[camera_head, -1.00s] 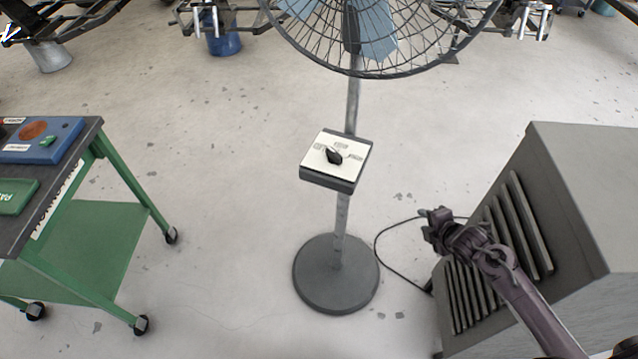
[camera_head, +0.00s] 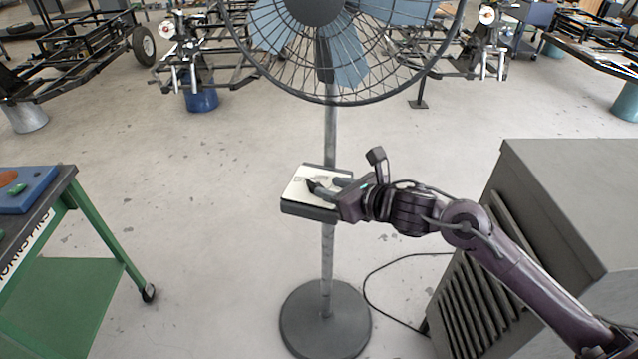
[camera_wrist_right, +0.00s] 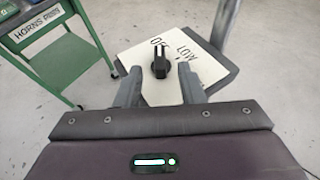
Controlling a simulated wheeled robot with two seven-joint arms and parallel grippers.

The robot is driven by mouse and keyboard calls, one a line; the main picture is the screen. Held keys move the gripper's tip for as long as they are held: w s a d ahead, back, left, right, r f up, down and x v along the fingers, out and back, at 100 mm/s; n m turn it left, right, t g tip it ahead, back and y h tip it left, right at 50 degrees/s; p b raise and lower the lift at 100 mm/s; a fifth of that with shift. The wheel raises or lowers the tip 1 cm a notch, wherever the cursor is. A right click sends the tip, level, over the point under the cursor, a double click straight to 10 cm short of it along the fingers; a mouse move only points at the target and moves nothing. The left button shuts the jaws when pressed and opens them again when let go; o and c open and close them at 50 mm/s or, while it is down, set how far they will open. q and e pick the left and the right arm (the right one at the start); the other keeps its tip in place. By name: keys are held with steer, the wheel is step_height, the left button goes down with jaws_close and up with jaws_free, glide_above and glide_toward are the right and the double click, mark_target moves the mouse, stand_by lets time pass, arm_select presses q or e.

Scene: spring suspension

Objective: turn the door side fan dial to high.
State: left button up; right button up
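The fan (camera_head: 330,50) stands on a pole with a round grey base, and its control box (camera_head: 306,209) with a white top is on the pole. The black dial (camera_head: 313,185) is on the white plate, partly covered by my right gripper in the head view. My right gripper (camera_head: 324,187) reaches the box from the right. In the right wrist view the dial (camera_wrist_right: 160,62) sits just beyond and between the two parted fingertips (camera_wrist_right: 160,82), with a gap on each side. Lettering that reads like "LOW" lies right of the dial. My left gripper is not in view.
A grey louvred cabinet (camera_head: 575,190) stands at the right, beneath my right arm. A green cart (camera_head: 85,285) stands at the left. A cable (camera_head: 375,290) lies on the floor near the fan base (camera_head: 325,325). Vehicle frames stand at the back.

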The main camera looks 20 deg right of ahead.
mark_target(318, 184)
steer(key=shift+x, duration=2.35)
steer(key=shift+c, duration=0.3)
jaws_close()
